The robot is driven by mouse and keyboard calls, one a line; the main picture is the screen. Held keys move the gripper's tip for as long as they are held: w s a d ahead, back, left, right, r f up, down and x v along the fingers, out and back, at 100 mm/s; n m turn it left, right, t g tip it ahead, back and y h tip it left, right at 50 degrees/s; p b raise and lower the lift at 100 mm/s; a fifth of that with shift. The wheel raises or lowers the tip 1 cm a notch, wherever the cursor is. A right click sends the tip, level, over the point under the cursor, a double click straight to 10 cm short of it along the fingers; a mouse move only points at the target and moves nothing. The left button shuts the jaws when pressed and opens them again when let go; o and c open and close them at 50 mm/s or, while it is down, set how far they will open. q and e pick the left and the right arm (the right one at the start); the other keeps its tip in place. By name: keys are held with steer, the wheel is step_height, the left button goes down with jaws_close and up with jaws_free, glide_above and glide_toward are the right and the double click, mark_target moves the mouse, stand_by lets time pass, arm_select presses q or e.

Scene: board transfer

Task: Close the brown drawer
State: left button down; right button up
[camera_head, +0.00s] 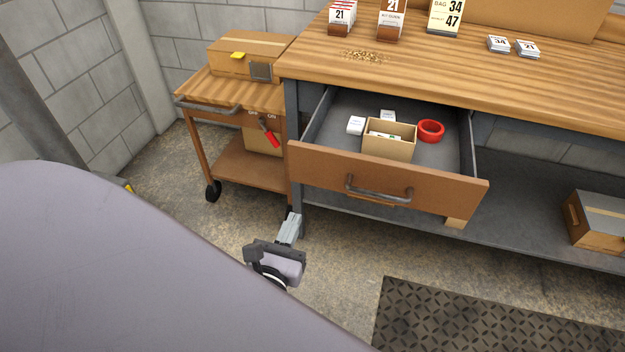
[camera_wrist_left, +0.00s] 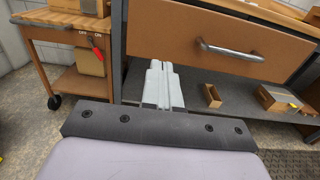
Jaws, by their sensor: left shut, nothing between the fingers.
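The brown drawer (camera_head: 330,174) is pulled open from under the workbench, with a grey bar handle (camera_head: 378,193) on its front. Inside it are a small open cardboard box (camera_head: 388,148), a red tape roll (camera_head: 431,130) and small white boxes (camera_head: 356,125). My left gripper (camera_head: 292,218) is shut and empty, low in front of the drawer's left end and left of the handle. In the left wrist view its fingers (camera_wrist_left: 162,68) point toward the bench, below and left of the drawer front (camera_wrist_left: 180,28), with no contact to be made out. My right gripper is not in view.
A wooden cart (camera_head: 245,170) with a cardboard box (camera_head: 247,55) stands left of the workbench (camera_head: 420,70). A box (camera_head: 597,220) sits on the lower shelf at right. A dark mat (camera_head: 450,325) lies on the floor; the floor before the drawer is clear.

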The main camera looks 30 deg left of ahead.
mark_target(316, 170)
arm_select(q)
steer(key=p+x, duration=0.1)
steer(key=x, duration=1.1)
steer(key=shift+w+a+p, duration=0.15)
steer(key=shift+w+p, duration=0.2)
steer(key=shift+w, duration=0.05)
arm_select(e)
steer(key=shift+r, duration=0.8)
arm_select(q)
steer(key=shift+w+f, duration=0.1)
